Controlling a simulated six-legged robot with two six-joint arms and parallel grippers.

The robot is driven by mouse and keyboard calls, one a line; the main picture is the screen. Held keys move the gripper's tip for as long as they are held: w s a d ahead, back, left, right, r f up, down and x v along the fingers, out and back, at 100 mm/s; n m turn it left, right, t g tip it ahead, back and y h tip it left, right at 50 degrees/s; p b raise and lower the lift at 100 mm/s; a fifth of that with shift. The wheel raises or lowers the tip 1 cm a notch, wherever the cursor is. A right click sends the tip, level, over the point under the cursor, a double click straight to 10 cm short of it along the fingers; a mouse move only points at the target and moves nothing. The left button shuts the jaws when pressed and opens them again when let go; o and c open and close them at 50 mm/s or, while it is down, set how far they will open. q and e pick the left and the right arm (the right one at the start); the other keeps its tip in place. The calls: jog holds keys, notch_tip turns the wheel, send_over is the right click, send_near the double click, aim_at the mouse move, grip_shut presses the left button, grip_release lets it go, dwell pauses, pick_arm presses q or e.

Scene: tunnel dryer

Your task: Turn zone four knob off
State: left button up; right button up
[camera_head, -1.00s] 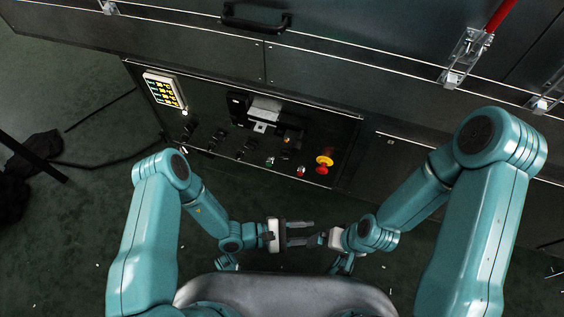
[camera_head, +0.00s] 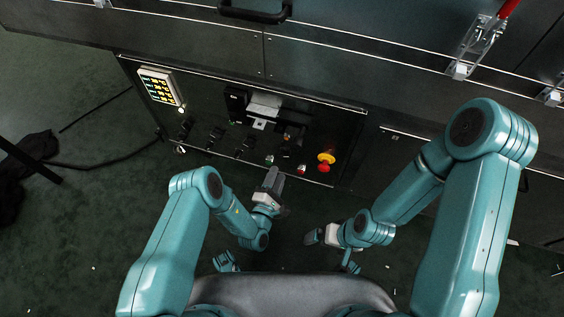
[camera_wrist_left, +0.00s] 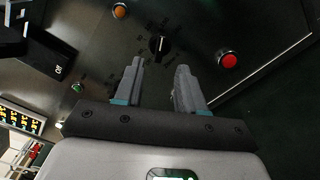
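The control panel (camera_head: 205,105) is on the front of the dark machine, with a row of small black knobs (camera_head: 214,137) at its lower left. I cannot read which is zone four. In the left wrist view a black rotary knob (camera_wrist_left: 158,44) with a pale pointer mark sits on the panel, beyond and between the fingertips, not touched. My left gripper (camera_head: 272,176) is near the panel's lower edge; in the wrist view its two fingers (camera_wrist_left: 158,72) are apart and empty. My right gripper (camera_head: 312,237) is lower right, away from the panel; its finger gap is unclear.
A yellow and red emergency button (camera_head: 325,161) is at the panel's right. A red button (camera_wrist_left: 228,59), an orange one (camera_wrist_left: 119,10) and a green one (camera_wrist_left: 77,88) surround the knob. A lit keypad (camera_head: 158,87) is at the panel's upper left. Cables lie on the floor at left.

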aim_at(285, 153)
pick_arm(q)
jog(key=b+x, duration=0.2)
jog(key=x, duration=0.5)
jog(key=shift+s, duration=0.1)
grip_shut()
